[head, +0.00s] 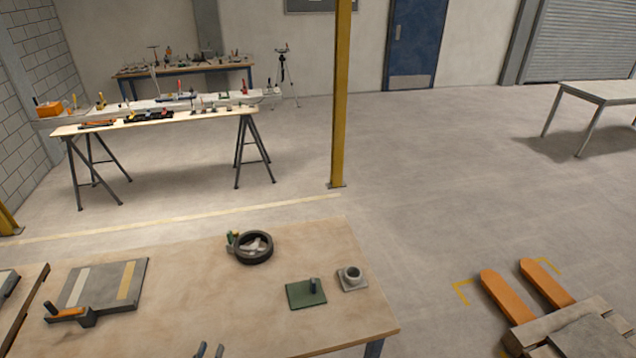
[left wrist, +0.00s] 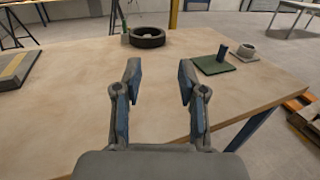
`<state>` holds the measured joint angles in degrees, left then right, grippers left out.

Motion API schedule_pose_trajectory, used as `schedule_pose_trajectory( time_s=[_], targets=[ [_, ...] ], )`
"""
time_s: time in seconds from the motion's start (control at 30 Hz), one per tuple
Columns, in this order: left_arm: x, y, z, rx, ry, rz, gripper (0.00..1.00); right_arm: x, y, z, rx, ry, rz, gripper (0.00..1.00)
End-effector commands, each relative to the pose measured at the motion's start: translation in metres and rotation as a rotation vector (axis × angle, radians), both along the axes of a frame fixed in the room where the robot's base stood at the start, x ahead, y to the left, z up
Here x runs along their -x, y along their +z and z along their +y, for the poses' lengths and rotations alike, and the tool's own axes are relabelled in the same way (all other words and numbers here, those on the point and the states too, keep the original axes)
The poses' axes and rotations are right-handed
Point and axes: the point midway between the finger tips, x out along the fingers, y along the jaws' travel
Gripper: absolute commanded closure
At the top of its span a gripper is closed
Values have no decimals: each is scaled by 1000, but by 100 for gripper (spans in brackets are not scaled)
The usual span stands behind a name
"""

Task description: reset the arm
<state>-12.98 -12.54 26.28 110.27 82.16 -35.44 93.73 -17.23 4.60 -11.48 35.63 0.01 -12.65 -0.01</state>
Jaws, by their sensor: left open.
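My left gripper (head: 209,349) just shows its fingertips at the bottom edge of the head view, over the front of the wooden table (head: 200,310). In the left wrist view the same gripper (left wrist: 157,75) is open, its two fingers well apart. Nothing is between them, only bare tabletop beyond. My right gripper is in neither view.
On the table are a grey striped board (head: 104,287) with an orange handle (head: 66,311), a dark ring (head: 253,247), a green plate with a peg (head: 306,293) and a grey socket block (head: 352,278). The table's middle is clear. A yellow post (head: 340,100) stands behind.

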Motion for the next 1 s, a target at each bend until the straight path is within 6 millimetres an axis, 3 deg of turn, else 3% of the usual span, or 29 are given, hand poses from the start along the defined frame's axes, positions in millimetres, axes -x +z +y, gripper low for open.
schedule_pose_trajectory(
  time_s=[0.3, 0.57, 0.67, 0.77, 0.87, 1.0],
  targets=[
    [-2, -58, -17, -171, -40, 98, 59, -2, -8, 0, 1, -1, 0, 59],
    [5, -136, -40, -422, -127, 221, 59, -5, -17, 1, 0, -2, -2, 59],
    [14, -179, -53, -568, -191, 280, 59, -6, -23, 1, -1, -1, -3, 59],
    [31, -235, -68, -761, -294, 345, 59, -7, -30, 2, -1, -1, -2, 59],
    [61, -303, -85, -1011, -451, 406, 59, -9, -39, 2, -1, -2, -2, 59],
    [119, -393, -102, -1381, -738, 433, 59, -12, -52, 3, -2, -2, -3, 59]
  ],
)
